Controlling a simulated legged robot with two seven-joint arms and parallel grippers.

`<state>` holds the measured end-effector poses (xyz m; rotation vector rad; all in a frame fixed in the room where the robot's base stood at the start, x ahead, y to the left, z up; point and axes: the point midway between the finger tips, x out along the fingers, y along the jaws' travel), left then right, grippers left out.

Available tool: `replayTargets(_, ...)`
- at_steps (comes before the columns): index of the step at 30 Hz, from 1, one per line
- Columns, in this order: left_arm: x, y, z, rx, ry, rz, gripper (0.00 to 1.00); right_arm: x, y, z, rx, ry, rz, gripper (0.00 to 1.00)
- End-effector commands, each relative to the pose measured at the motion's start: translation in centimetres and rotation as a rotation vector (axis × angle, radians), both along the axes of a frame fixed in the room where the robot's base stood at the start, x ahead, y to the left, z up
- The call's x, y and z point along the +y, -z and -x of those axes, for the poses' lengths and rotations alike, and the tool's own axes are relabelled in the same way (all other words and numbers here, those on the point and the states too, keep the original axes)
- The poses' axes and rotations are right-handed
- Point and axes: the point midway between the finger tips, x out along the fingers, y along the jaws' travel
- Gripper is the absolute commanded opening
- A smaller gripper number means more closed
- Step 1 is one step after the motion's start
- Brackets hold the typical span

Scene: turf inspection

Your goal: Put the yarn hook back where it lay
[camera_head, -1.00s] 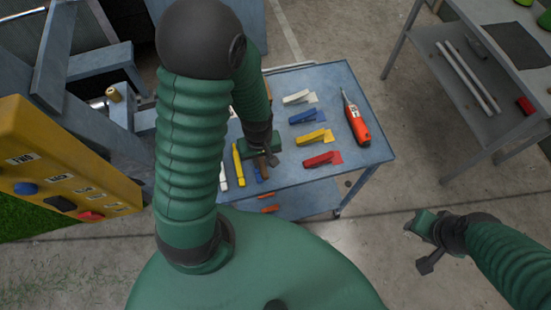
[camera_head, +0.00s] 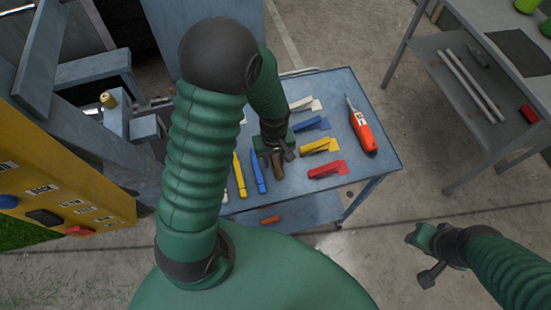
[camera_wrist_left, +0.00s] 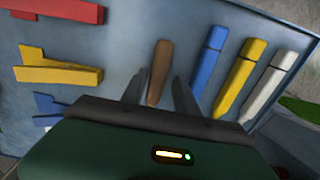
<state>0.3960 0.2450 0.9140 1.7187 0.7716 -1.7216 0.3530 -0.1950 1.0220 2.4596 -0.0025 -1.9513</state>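The yarn hook seems to be the piece with the brown handle (camera_head: 277,166) on the blue table; its hook end cannot be made out. My left gripper (camera_head: 276,151) is low over the table, above this handle. In the left wrist view the brown handle (camera_wrist_left: 159,72) lies between the two dark fingers, which look spread, with a gap beside the handle on the right. The handle lies roughly parallel to a blue stick (camera_wrist_left: 208,70). My right gripper (camera_head: 425,254) is off the table at lower right; its jaw state is unclear.
The table (camera_head: 372,178) also holds a yellow stick (camera_head: 239,175), several coloured clip-like pieces such as a red one (camera_head: 327,169), and an orange pointed tool (camera_head: 362,131). A yellow panel with buttons (camera_head: 70,185) stands left. A grey shelf bench (camera_head: 470,150) stands right.

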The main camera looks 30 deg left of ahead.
Motion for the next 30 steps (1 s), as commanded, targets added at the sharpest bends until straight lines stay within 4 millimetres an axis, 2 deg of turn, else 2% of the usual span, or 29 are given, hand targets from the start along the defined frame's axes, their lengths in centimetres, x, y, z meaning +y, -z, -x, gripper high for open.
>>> replayTargets(8, -0.2, -0.1, 0.0, -0.001, 0.001, -0.002, 0.43, 0.0, 0.0, 0.0, 0.000, 0.000, 0.000, 0.36)
replayTargets(12, -0.2, -0.9, -0.1, -0.003, 0.001, -0.002, 0.43, 0.0, -0.1, 0.0, 0.000, 0.000, 0.000, 0.36)
replayTargets(14, -0.1, -1.9, -0.2, -0.006, 0.002, -0.002, 0.43, 0.0, -0.1, 0.0, 0.000, 0.000, 0.000, 0.36)
replayTargets(24, -0.1, -10.2, -0.1, -0.007, 0.002, -0.002, 0.43, 0.0, -0.3, 0.0, 0.000, 0.000, 0.000, 0.36)
replayTargets(28, -0.1, -11.8, -0.1, -0.003, 0.003, -0.001, 0.43, 0.0, -0.3, 0.0, 0.000, 0.000, 0.000, 0.36)
replayTargets(30, -0.6, -12.1, 0.3, -0.018, 0.066, -0.002, 0.43, 0.0, -0.3, 0.0, 0.000, 0.000, 0.000, 0.36)
